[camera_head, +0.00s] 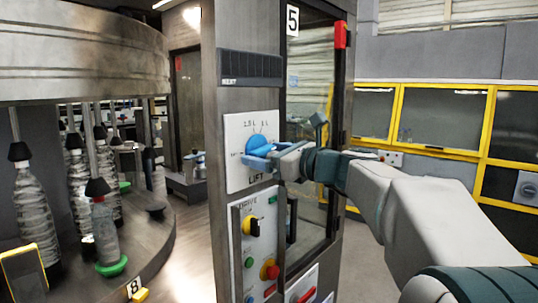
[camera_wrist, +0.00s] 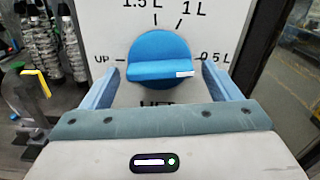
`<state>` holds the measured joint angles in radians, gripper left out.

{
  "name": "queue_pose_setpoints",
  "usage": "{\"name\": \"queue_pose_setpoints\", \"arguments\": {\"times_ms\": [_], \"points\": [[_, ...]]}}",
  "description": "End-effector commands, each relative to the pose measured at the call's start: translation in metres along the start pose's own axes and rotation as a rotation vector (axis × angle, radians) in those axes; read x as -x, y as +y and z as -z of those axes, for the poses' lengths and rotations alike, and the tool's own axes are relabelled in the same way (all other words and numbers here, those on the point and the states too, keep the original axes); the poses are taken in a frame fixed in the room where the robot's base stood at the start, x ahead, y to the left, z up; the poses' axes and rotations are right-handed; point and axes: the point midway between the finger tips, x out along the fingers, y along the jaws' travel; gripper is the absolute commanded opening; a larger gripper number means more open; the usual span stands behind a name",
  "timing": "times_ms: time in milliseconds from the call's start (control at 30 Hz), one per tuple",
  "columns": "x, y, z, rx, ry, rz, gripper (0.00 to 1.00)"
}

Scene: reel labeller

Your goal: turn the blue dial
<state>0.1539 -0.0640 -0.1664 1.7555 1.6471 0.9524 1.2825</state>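The blue dial (camera_head: 257,146) is mounted on a white panel marked LIFT on the front of a grey metal cabinet. In the wrist view the dial (camera_wrist: 160,55) is a round blue knob with a raised bar lying about level, between the marks UP and 0.5 L; 1.5 L and 1 L are above. My gripper (camera_head: 258,160) is at the panel in front of the dial. In the wrist view its blue fingers (camera_wrist: 160,82) are spread wide, one at each side of the dial, with gaps between them and the knob. Nothing is held.
Below is a DRIVE panel (camera_head: 241,262) with a black and yellow switch (camera_head: 251,227) and a red knob (camera_head: 269,269). Bottles (camera_head: 37,215) stand on a round machine at the left. Yellow-framed cabinets (camera_head: 443,118) line the right.

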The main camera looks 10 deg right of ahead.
Motion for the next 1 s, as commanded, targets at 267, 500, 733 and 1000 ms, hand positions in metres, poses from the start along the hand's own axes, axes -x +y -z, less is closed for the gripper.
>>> {"name": "queue_pose_setpoints", "arguments": {"times_ms": [267, 500, 733, 1000], "points": [[0.016, -0.001, 0.001, 0.002, -0.001, 0.004, 0.83], [0.069, -0.001, 0.002, 0.003, -0.002, 0.005, 0.83], [0.115, 0.000, 0.001, 0.001, -0.001, 0.002, 0.83], [0.138, 0.000, 0.000, 0.000, 0.000, 0.001, 0.83]]}}
